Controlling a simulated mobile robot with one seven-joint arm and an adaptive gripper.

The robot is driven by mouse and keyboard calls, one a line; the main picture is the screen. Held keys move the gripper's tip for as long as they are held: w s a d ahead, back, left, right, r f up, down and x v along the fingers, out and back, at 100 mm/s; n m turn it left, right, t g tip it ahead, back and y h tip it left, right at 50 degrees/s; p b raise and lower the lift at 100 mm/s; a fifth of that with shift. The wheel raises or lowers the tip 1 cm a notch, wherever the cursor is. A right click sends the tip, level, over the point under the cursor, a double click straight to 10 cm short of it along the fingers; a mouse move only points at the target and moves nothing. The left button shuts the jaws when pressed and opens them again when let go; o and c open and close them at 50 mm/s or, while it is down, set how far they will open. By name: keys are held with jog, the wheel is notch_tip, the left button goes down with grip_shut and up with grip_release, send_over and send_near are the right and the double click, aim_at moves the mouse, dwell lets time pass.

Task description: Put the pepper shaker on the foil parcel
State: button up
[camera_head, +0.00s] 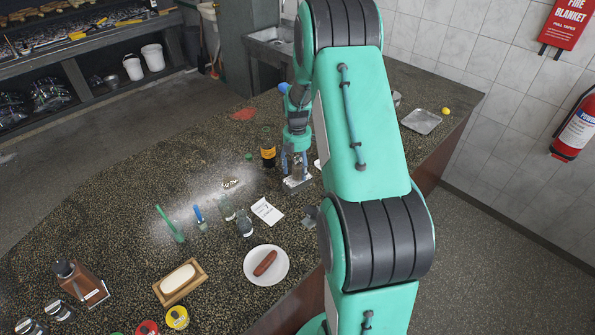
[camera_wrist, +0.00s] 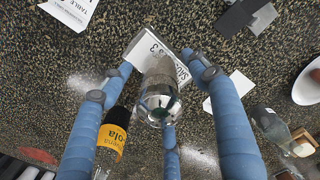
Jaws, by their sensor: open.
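A shaker with a shiny domed metal top (camera_wrist: 160,103) stands between the fingers of my gripper in the wrist view; it looks like the pepper shaker, but I cannot make out its contents. It stands by a printed white card (camera_wrist: 150,48). My gripper (camera_head: 296,168) points down around it in the head view, fingers open and apart from it. Another glass shaker (camera_head: 244,224) with a dark look stands farther toward the front. I cannot pick out the foil parcel for certain; a flat silvery tray (camera_head: 421,121) lies at the far right, and my arm hides part of the counter.
A cola bottle (camera_head: 268,149) stands close left of my gripper. A white plate with a sausage (camera_head: 266,265), a butter dish (camera_head: 180,281) and a white card (camera_head: 267,210) lie nearer the front.

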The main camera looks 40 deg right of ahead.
aim_at(297, 156)
notch_tip(297, 156, up, 11)
jog(key=shift+f, duration=0.2)
dwell(0.6)
jog(key=shift+a+r, duration=0.35)
jog(key=s+a+r+m+t, duration=0.1)
jog(key=s+a+r+m, duration=0.25)
jog(key=a+r, duration=0.7)
jog(key=s+a+r+m+t, duration=0.1)
jog(key=s+a+r+m, duration=0.25)
jog(key=a+r, duration=0.7)
jog(key=s+a+r+m+t, duration=0.1)
jog(key=s+a+m, duration=0.3)
jog(key=s+a, duration=0.5)
jog(key=s+a+r+m+t, duration=0.1)
jog(key=s+a+m, duration=0.3)
jog(key=s+a, duration=0.5)
jog(key=shift+s+a+r+m+t, duration=0.3)
jog(key=shift+s+a+r+t, duration=0.1)
jog(key=shift+s+t, duration=0.45)
